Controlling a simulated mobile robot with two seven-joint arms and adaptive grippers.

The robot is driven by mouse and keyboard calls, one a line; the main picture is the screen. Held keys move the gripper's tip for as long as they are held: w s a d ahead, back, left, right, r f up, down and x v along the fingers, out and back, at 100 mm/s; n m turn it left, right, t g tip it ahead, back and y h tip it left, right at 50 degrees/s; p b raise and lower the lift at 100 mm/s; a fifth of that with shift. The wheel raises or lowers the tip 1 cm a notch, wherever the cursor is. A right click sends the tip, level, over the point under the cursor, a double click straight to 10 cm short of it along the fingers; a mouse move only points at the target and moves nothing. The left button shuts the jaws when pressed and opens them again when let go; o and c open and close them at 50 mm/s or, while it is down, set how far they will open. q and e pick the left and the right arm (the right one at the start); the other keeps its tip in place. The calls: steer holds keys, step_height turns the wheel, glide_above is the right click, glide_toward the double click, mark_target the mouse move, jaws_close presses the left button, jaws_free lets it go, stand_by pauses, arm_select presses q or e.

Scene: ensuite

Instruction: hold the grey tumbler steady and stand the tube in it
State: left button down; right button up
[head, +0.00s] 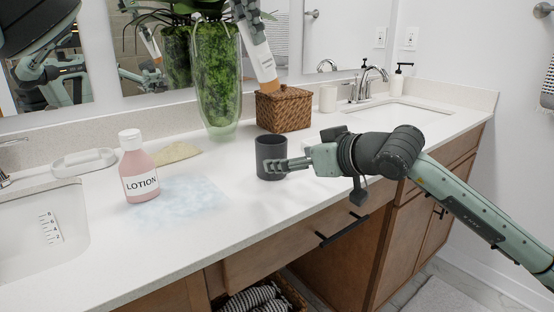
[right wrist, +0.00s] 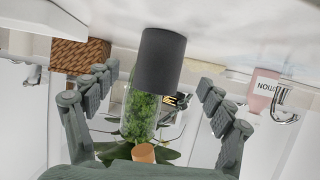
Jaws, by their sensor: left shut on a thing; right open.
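The dark grey tumbler (head: 268,150) stands upright on the counter, and it also shows in the right wrist view (right wrist: 160,60). My right gripper (head: 285,164) is open at the tumbler's right side. In the right wrist view its fingers (right wrist: 158,82) are spread to either side of the tumbler, with gaps visible. My left gripper (head: 243,8) is shut on the white tube (head: 256,50) at the top of the head view. The tube is tilted, its orange-brown cap end down, in the air above the tumbler. The cap also shows in the right wrist view (right wrist: 143,153).
A wicker box (head: 284,110) and a glass vase of greenery (head: 217,90) stand behind the tumbler. A pink lotion bottle (head: 139,170) stands to the left by a bluish patch on the counter (head: 180,200). Sinks lie at both ends.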

steer(key=x, duration=0.8)
steer(key=c, duration=1.4)
arm_select(q)
step_height(320, 180, down, 12)
steer(key=shift+f, duration=0.15)
stand_by(0.5)
